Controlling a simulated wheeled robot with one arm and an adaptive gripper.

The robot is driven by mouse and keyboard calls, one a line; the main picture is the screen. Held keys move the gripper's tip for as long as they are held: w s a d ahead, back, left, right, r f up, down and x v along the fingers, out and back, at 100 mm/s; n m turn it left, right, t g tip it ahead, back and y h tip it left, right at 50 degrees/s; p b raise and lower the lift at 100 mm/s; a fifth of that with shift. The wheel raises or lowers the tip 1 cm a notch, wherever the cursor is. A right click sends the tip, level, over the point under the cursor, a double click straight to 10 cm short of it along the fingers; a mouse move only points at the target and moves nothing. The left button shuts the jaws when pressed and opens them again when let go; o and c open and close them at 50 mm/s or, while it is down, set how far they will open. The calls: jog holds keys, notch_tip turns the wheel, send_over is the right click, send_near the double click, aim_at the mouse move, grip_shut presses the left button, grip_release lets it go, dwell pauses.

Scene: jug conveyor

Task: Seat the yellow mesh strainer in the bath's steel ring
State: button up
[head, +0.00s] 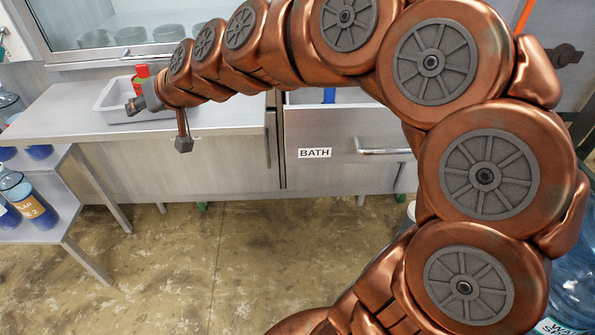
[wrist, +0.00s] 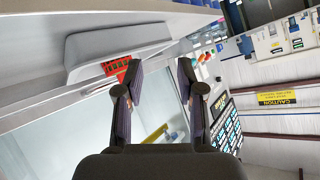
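My gripper (head: 134,104) is over the left counter at the white tray in the head view. In the wrist view my gripper (wrist: 158,76) has its two dark fingers apart, with nothing between them. The bath (head: 335,168), a grey steel unit with a BATH label and a bar handle, stands right of the counter. My arm hides much of its top, and I cannot make out the steel ring. I cannot identify the yellow mesh strainer in either view. A small yellow strip (wrist: 155,134) shows low in the wrist view, but I cannot tell what it is.
A white tray (head: 112,113) sits on the counter (head: 60,120). A red item (head: 142,71) is beside my gripper; red also shows behind a finger (wrist: 116,66). Blue jugs (head: 38,212) stand on shelves at left. A large blue bottle (head: 572,270) is at right. The middle floor is clear.

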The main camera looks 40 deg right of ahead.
jog(key=s+a+f+n+g, duration=0.15)
jog(key=s+f+g, duration=0.25)
jog(key=s+f, duration=0.5)
jog(key=s+d+f+g+h, duration=0.1)
jog(key=s+d+f+g, duration=0.2)
jog(key=s, duration=0.6)
jog(key=s+d+f+m+g+h, duration=0.1)
jog(key=s+d+f+g+h, duration=0.1)
jog(key=s, duration=0.8)
jog(key=s+d+f+m+g+h, duration=0.1)
jog(key=s+d+f+g+h, duration=0.1)
jog(key=s, duration=0.7)
jog(key=d+f+g, duration=0.1)
jog(key=d+g, duration=0.1)
jog(key=d, duration=0.1)
jog(key=shift+s+f+g, duration=0.3)
jog(key=shift+s+f, duration=0.05)
jog(key=shift+f, duration=0.05)
